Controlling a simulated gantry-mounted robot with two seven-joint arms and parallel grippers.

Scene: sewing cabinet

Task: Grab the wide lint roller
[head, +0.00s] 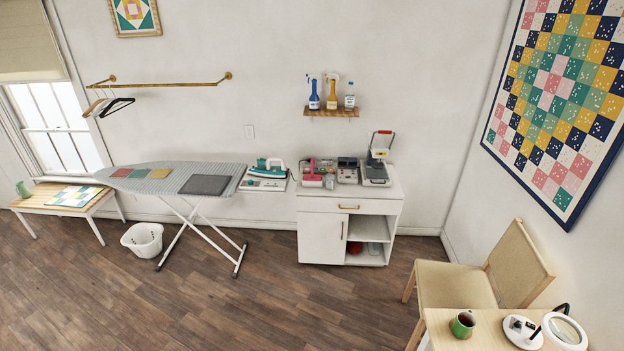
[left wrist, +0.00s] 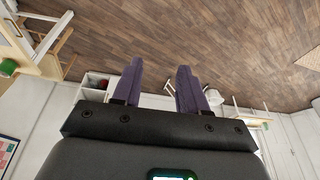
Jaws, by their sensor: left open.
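I cannot make out for certain which item is the wide lint roller. Small items stand on top of the white cabinet (head: 322,238) in the head view. Among them are a pink-red item (head: 312,177) at the left, a small grey item (head: 329,182) at the front, and a dark-and-grey item (head: 347,170) in the middle. A taller white-and-grey device with a red handle (head: 378,172) stands at the right. My left gripper (left wrist: 160,65) shows in the left wrist view, its two purple fingers apart with nothing between them. My right gripper is not in view.
An ironing board (head: 215,168) and an iron (head: 269,167) stand left of the cabinet. A shelf (head: 331,112) with spray bottles hangs above it. A chair (head: 455,285) and a table with a green mug (head: 463,323) stand at front right. The floor (head: 290,310) before the cabinet is clear.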

